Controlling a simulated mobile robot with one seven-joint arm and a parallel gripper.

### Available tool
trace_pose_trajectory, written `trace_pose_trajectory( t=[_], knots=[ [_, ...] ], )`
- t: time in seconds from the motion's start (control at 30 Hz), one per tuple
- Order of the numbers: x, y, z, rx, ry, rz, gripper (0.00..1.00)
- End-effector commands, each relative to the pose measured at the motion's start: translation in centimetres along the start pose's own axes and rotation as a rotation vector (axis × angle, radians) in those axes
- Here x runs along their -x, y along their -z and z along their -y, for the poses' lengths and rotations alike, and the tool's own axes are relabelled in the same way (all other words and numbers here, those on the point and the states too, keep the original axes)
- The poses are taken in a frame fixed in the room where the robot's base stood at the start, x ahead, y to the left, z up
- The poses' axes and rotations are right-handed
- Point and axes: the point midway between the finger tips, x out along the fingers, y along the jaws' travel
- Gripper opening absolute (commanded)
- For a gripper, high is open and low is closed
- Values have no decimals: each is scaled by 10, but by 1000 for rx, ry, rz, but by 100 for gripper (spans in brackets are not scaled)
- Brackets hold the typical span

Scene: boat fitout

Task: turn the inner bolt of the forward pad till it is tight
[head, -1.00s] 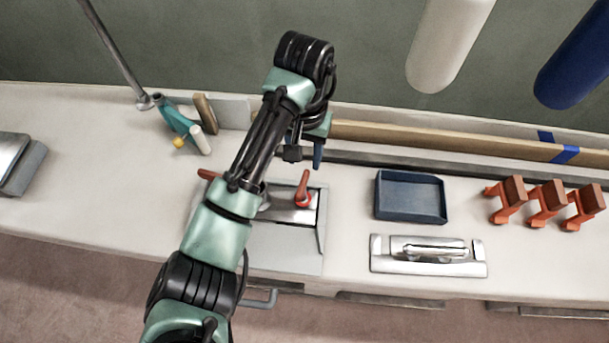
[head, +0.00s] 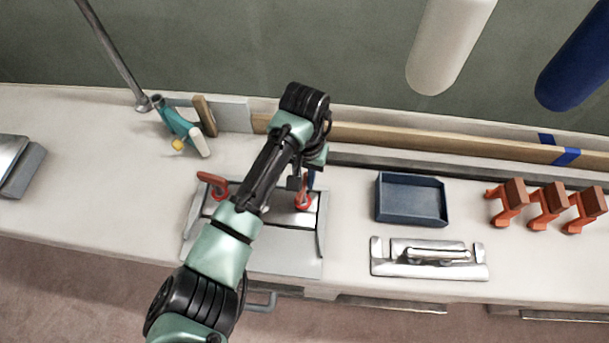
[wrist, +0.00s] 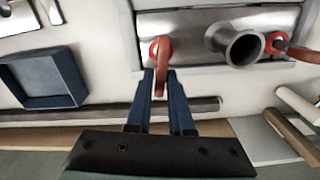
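A silver deck pad (head: 290,214) on the bench carries two red bolts with lever handles, and the wrist view shows a flared metal tube (wrist: 236,45) between them. My gripper (head: 306,182) is at the right-hand bolt (head: 304,203), which is at the left of the pad in the wrist view (wrist: 162,48). Its blue fingers (wrist: 161,78) stand either side of the orange handle, with a narrow gap visible, so they look open. The left-hand bolt (head: 213,187) is clear of the gripper. No label shows which bolt is inner.
A dark blue tray (head: 410,198), a silver handled plate (head: 430,258) and several orange clamps (head: 545,203) lie right of the pad. A teal tool (head: 180,126) lies behind left. A wooden batten (head: 430,142) runs along the wall behind my gripper.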

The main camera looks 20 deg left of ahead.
Motion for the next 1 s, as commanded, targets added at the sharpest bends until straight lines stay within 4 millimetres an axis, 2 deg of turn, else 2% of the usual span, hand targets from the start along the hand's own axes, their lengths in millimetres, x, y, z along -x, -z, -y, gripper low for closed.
trace_pose_trajectory(
  t=[0.03,0.1,0.6,1.0],
  knots=[
    [0,0,0,0,0,0,9],
    [0,0,0,0,0,0,0],
    [2,0,-1,-34,-1,1,0],
    [4,-1,-5,-307,-3,2,0]
  ],
)
